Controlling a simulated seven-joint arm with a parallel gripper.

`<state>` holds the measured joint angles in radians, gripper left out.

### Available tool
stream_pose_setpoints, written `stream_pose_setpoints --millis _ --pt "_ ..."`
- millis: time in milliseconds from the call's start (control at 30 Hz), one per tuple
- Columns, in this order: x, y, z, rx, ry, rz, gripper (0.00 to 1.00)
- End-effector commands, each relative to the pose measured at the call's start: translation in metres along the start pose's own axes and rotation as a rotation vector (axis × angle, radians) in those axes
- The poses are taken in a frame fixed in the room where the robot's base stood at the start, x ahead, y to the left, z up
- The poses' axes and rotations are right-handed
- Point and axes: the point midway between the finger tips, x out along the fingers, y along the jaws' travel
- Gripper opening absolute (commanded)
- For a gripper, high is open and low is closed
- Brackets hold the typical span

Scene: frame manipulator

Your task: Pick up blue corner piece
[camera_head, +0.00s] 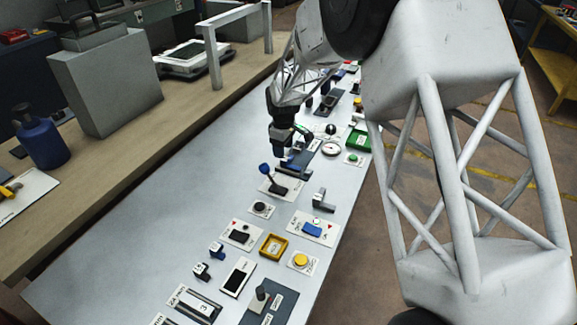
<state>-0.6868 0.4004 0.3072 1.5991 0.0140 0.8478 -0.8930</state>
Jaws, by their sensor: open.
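My gripper (289,148) points down over the far-middle part of the white bench. Its jaws are open, with details small at this distance. A small blue piece (288,161) shows just below the fingers, at a dark holder; I cannot tell whether it is the blue corner piece or whether the fingers touch it.
A blue-knobbed lever (265,169) stands close to the gripper's left. The left of the white bench (150,225) is bare. My arm hides part of the right side.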

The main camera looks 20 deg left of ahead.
Motion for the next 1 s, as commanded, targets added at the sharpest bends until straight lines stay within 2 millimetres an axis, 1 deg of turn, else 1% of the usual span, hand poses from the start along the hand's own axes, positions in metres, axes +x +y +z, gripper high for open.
stream_pose_setpoints --millis 267,367,467,800,1000 --pt "0.000 0.000 0.000 0.000 0.000 0.000 0.57" --pt "0.003 0.000 0.000 0.000 0.000 0.000 0.57" --pt "0.010 0.000 0.000 0.000 -0.001 -0.001 0.57" --pt "0.046 0.001 0.001 0.000 0.000 -0.001 0.57" --pt "0.052 0.001 0.001 0.000 0.002 0.001 0.57"
